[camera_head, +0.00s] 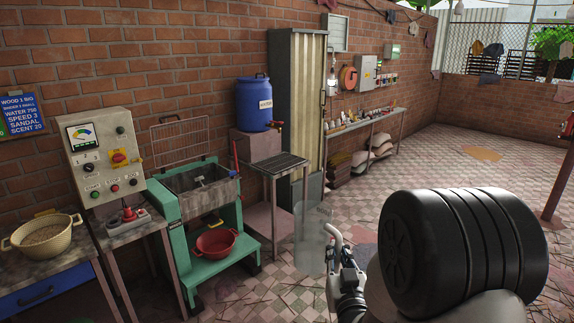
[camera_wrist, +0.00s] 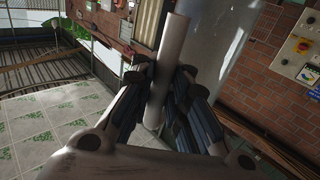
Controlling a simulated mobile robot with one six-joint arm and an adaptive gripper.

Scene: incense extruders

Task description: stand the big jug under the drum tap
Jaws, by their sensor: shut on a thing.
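The big jug (camera_head: 309,240) is clear, tall and roughly upright in the head view, held in the air in front of the small metal stand. My gripper (camera_head: 343,262) is at its right side, shut on its pale handle. In the wrist view the handle (camera_wrist: 173,50) runs between the fingers of my gripper (camera_wrist: 165,85), with the jug's clear wall (camera_wrist: 212,40) behind. The blue drum (camera_head: 253,104) stands on a plinth by the wall. Its tap (camera_head: 273,125) points right, over the slatted top of the stand (camera_head: 277,164), which looks empty. The jug is apart from the stand, lower and nearer.
Left of the stand is a green machine (camera_head: 184,236) with a red basin (camera_head: 216,243) on its step. A control box (camera_head: 103,157) and a basket (camera_head: 43,236) are further left. A metal cabinet (camera_head: 297,88) stands behind the stand. The tiled floor at right is mostly clear.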

